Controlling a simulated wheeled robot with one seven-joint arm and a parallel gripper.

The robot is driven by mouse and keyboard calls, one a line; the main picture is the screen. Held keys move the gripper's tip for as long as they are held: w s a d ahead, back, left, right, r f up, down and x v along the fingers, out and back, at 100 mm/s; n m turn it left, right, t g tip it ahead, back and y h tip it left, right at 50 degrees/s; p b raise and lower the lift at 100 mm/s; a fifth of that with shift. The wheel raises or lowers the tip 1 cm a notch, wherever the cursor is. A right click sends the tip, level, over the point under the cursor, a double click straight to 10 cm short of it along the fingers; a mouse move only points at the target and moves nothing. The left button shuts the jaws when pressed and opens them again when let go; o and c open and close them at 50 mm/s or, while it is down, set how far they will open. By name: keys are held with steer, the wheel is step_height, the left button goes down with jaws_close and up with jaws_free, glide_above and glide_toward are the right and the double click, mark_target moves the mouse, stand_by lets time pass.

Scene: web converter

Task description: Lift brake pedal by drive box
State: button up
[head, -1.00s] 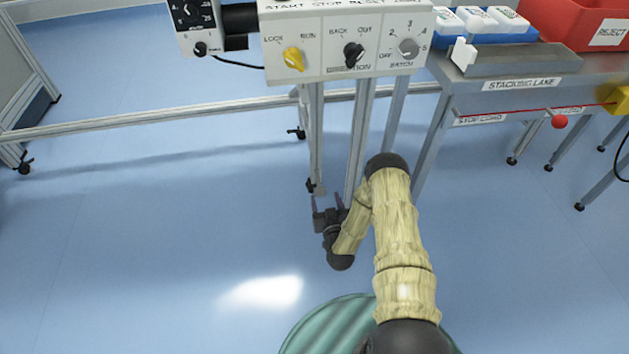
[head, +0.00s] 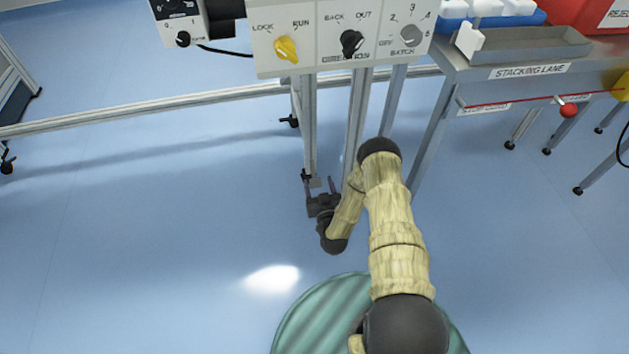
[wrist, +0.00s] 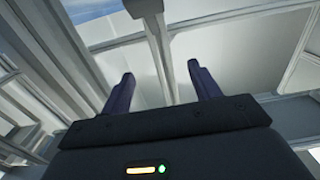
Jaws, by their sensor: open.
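A small grey plate (head: 315,183) with a dark piece beside it sits low at the foot of the post under the control panel; it looks like the brake pedal, but it is too small to be sure. My gripper (head: 320,186) is open, low near the floor, with its fingers pointing up beside this plate. In the wrist view my two dark fingers (wrist: 160,88) stand apart with nothing gripped between them. A grey block on a bar (wrist: 145,8) shows beyond the fingertips. Whether the fingers touch the plate cannot be told.
The control panel (head: 345,42) with yellow and black knobs hangs above on metal posts (head: 357,115). A dark-faced box (head: 180,22) is at its left. A long rail (head: 150,110) crosses behind. The stacking lane table (head: 470,72) stands right. Floor at left is clear.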

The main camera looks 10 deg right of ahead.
steer(key=b, duration=0.5)
glide_toward(316, 183)
steer(key=w, duration=0.2)
steer(key=w+f, duration=0.1)
steer(key=w, duration=0.1)
steer(key=shift+w+a, duration=0.1)
steer(key=shift+w, duration=0.05)
steer(key=w+b, duration=0.1)
steer(key=w, duration=0.1)
steer(key=w+b, duration=0.2)
steer(key=w, duration=0.1)
steer(key=w+b, duration=0.1)
steer(key=w, duration=0.1)
steer(key=shift+w+r+b, duration=0.25)
steer(key=shift+r+b, duration=0.05)
steer(key=shift+r, duration=0.1)
steer(key=shift+c, duration=0.2)
jaws_close()
steer(key=shift+r, duration=0.1)
